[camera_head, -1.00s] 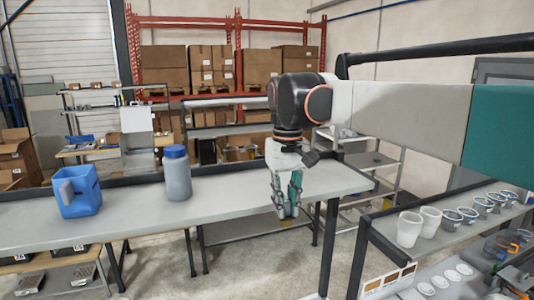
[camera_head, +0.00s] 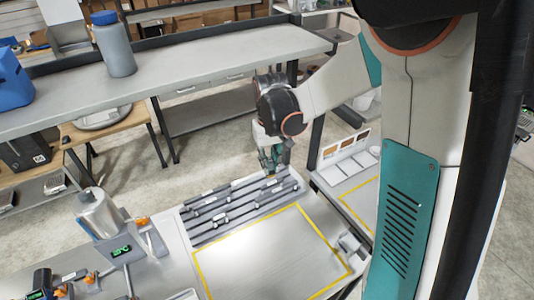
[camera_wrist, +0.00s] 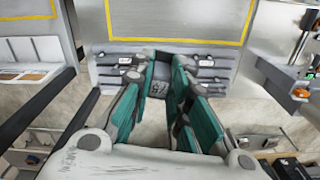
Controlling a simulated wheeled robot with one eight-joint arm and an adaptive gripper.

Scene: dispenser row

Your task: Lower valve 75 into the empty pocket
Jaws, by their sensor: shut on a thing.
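My gripper (camera_head: 271,166) points down at the right part of a grey rack (camera_head: 190,238) with long grooves. In the wrist view, the teal fingers of my gripper (camera_wrist: 160,82) are shut on a small grey part with a dark printed mark, valve 75 (camera_wrist: 158,90); the mark is too small to read surely. Most of the valve is hidden between the fingers. Dark valves with pale labels lie in the rack, at left (camera_head: 207,199) and below the gripper. In the wrist view, the rack (camera_wrist: 105,76) is just beyond the fingertips. The empty pocket cannot be made out clearly.
A yellow-outlined bare area (camera_head: 265,255) lies in front of the rack. A long bench (camera_head: 185,72) with a grey bottle (camera_head: 115,50) and a blue jug (camera_head: 12,80) is behind.

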